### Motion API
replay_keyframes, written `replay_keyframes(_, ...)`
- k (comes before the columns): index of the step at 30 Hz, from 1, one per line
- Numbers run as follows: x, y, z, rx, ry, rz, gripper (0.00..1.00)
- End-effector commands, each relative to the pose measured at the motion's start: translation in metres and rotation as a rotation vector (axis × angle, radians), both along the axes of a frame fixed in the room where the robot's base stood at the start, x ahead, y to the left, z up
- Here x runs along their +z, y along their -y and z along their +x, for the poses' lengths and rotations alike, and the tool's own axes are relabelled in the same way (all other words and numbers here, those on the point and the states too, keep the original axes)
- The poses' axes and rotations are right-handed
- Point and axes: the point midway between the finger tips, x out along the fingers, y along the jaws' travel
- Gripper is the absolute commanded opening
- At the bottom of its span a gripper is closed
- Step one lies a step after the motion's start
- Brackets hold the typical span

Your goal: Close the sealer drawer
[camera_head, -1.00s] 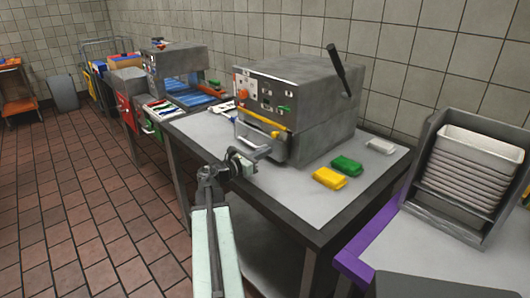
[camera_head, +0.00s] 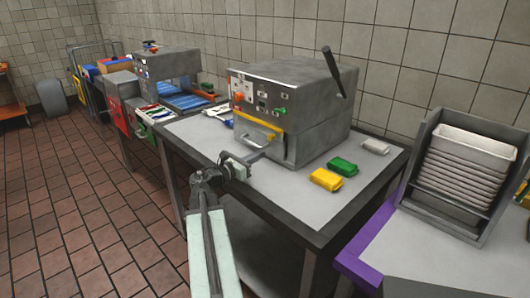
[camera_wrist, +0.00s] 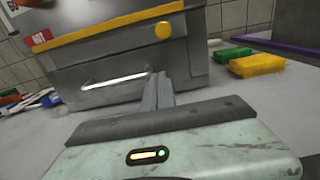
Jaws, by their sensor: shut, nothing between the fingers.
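The sealer (camera_head: 312,88) is a grey box machine with a control panel and a dark lever, standing on the table. Its drawer front (camera_head: 284,150) is low on the near side, with a pale bar handle (camera_head: 256,132) under a yellow strip. The drawer front (camera_wrist: 120,62) and handle (camera_wrist: 115,81) also fill the middle of the wrist view. My gripper (camera_head: 262,155) is shut and empty, with its tips at the drawer front just right of the handle. The tips show in the wrist view (camera_wrist: 160,78); I cannot tell whether they touch. Any remaining drawer gap is unclear.
Yellow (camera_head: 326,179), green (camera_head: 342,165) and white (camera_head: 375,146) blocks lie on the table (camera_head: 305,208) right of the sealer. A rack of white trays (camera_head: 470,160) stands further right. Another grey machine (camera_head: 170,75) is at the back left.

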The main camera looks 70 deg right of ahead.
Motion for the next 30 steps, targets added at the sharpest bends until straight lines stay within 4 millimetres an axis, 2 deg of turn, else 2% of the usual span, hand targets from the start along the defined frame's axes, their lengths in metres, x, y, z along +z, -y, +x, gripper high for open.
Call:
replay_keyframes(1, 0.000, -0.015, 0.007, 0.005, 0.000, 0.001, 0.00)
replay_keyframes(3, 0.000, -0.032, 0.017, 0.005, 0.001, 0.000, 0.00)
replay_keyframes(10, -0.001, -0.070, 0.040, 0.004, 0.002, 0.001, 0.00)
replay_keyframes(15, -0.001, -0.080, 0.045, 0.001, 0.003, 0.001, 0.00)
replay_keyframes(23, -0.001, -0.080, 0.045, 0.001, 0.003, 0.002, 0.00)
replay_keyframes(25, -0.001, -0.082, 0.051, 0.011, 0.003, 0.002, 0.00)
replay_keyframes(26, -0.001, -0.085, 0.058, 0.022, 0.003, 0.002, 0.00)
replay_keyframes(28, -0.001, -0.097, 0.086, 0.071, 0.003, 0.002, 0.00)
replay_keyframes(29, -0.001, -0.106, 0.104, 0.101, 0.003, 0.002, 0.00)
replay_keyframes(30, -0.001, -0.120, 0.131, 0.149, 0.003, 0.002, 0.00)
